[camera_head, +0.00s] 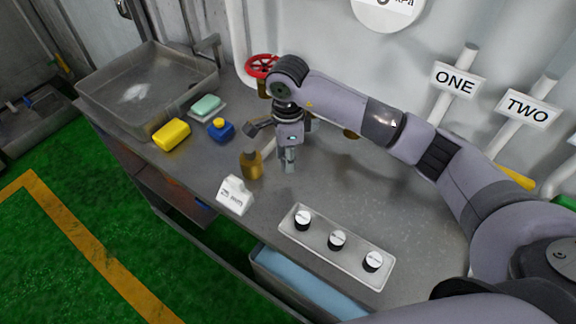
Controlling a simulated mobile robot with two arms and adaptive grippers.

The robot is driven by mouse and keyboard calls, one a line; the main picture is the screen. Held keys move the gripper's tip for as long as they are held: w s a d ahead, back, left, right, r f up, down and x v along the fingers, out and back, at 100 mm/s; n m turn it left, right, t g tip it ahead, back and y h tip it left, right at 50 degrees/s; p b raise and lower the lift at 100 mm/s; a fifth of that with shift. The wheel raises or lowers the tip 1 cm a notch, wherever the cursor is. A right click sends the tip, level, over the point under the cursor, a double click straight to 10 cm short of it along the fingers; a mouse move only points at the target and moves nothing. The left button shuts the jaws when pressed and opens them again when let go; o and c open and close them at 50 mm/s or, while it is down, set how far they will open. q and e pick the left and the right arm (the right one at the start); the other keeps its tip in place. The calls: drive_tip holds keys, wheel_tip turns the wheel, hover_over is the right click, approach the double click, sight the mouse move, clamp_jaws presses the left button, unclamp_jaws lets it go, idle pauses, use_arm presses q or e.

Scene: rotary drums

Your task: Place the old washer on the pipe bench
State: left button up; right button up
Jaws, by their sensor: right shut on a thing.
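My right gripper (289,166) points down low over the grey metal bench (220,242), just right of a brown bottle (252,167). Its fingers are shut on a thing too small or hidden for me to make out. I cannot pick out the old washer anywhere in view. The bench carries pipes at its back wall. My left gripper is not in view.
A tray (290,237) with three white-capped black knobs is at the front. A white labelled container (235,195), blue bottle (221,129), yellow sponge (171,134) and soap dish (207,107) stand left. A sink (105,110) and red valve wheel (262,66) are behind.

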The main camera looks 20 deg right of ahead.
drive_tip(key=shift+f, duration=0.8)
wheel_tip(320, 180, down, 3)
drive_tip(key=shift+f+p, duration=0.2)
drive_tip(key=shift+p, duration=0.45)
drive_tip(key=shift+f, duration=0.4)
drive_tip(key=shift+f, duration=0.15)
drive_tip(key=o, duration=1.1)
drive_tip(key=shift+c, duration=0.2)
